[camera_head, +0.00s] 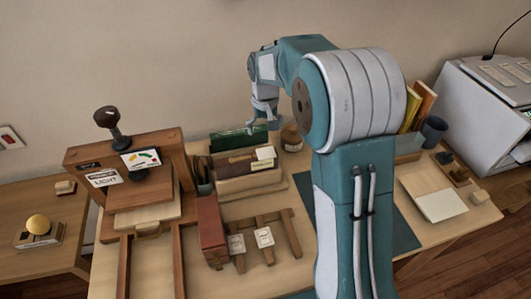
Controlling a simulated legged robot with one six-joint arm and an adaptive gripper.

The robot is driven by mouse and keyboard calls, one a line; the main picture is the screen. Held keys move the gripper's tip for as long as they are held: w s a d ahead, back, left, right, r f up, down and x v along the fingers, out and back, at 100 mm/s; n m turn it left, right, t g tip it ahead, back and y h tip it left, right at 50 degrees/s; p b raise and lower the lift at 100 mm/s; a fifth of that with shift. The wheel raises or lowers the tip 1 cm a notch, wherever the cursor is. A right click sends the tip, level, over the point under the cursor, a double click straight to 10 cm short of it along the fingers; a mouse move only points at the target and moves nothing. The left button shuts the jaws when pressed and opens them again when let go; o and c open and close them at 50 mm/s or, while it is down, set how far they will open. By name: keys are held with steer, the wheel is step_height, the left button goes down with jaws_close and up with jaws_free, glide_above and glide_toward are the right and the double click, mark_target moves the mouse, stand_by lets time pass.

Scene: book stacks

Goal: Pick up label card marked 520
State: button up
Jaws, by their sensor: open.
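Two small white label cards rest on a slatted wooden rack in the middle of the table: a left card (236,244) and a right card (264,237). Their print is too small to read, so I cannot tell which one is marked 520. The wooden rack (291,232) has several sloping slats. My gripper (262,120) is open and empty, raised behind the rack above the back of the table. It is well apart from both cards. My arm hides part of the table to the right of the rack.
A red-brown block (210,230) stands against the rack's left side. Behind are a holder with a green board (232,139) and a jar (291,138). A wooden press (148,182) stands at left. A dark mat (397,232) and pale board (440,205) lie at right.

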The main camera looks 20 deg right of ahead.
mark_target(266, 153)
steer(key=shift+f, duration=0.9)
steer(key=f, duration=0.2)
steer(key=s+f, duration=0.1)
steer(key=f, duration=0.1)
steer(key=shift+f, duration=0.65)
steer(key=shift+f, duration=0.2)
steer(key=c, duration=0.5)
steer(key=shift+c, duration=0.5)
